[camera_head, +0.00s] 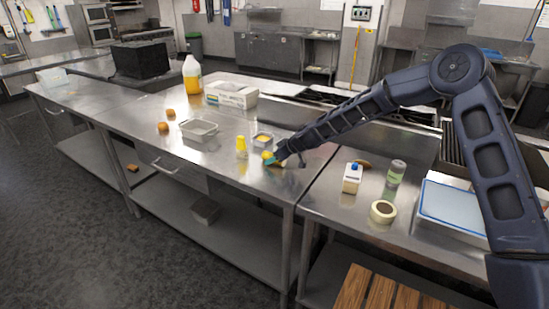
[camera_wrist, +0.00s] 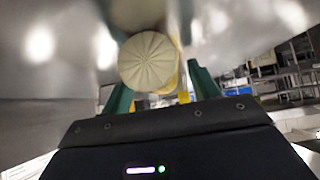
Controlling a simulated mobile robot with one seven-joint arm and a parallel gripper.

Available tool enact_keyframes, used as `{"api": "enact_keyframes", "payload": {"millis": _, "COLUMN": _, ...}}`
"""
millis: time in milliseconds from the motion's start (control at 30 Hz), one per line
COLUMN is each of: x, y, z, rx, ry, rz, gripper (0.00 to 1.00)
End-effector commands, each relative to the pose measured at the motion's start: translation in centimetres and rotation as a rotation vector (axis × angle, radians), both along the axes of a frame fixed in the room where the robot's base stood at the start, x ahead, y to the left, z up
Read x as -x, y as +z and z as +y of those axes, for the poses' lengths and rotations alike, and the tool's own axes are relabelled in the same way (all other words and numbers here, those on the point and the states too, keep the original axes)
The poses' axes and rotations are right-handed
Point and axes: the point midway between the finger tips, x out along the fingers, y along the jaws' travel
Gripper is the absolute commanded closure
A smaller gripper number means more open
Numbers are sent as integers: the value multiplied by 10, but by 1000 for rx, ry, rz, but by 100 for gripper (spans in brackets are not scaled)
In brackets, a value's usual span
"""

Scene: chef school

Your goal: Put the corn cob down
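In the wrist view the corn cob (camera_wrist: 148,60) shows end-on as a pale, round, grooved end, with a little yellow behind it. It sits between the two green fingers of my gripper (camera_wrist: 158,88), which appear shut on it. In the head view my gripper (camera_head: 275,161) is low over the right part of the steel table (camera_head: 225,172). A small yellow end of the cob (camera_head: 267,155) shows at the fingertips; the rest is hidden. I cannot tell whether the cob touches the tabletop.
A metal tray (camera_head: 198,130) is further left. A carton (camera_head: 352,178), a green-labelled jar (camera_head: 396,172) and a tape-like roll (camera_head: 383,211) stand on the right counter. The table's front strip is clear.

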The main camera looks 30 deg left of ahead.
Motion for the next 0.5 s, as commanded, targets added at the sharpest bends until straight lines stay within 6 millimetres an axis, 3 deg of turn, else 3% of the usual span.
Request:
{"api": "enact_keyframes", "payload": {"millis": 267, "x": -1, "y": 9, "z": -6, "rx": -1, "ry": -1, "rz": -1, "gripper": 39}}
{"api": "enact_keyframes", "payload": {"millis": 500, "x": -2, "y": 38, "z": -37, "rx": -1, "ry": -3, "rz": -1, "gripper": 39}}
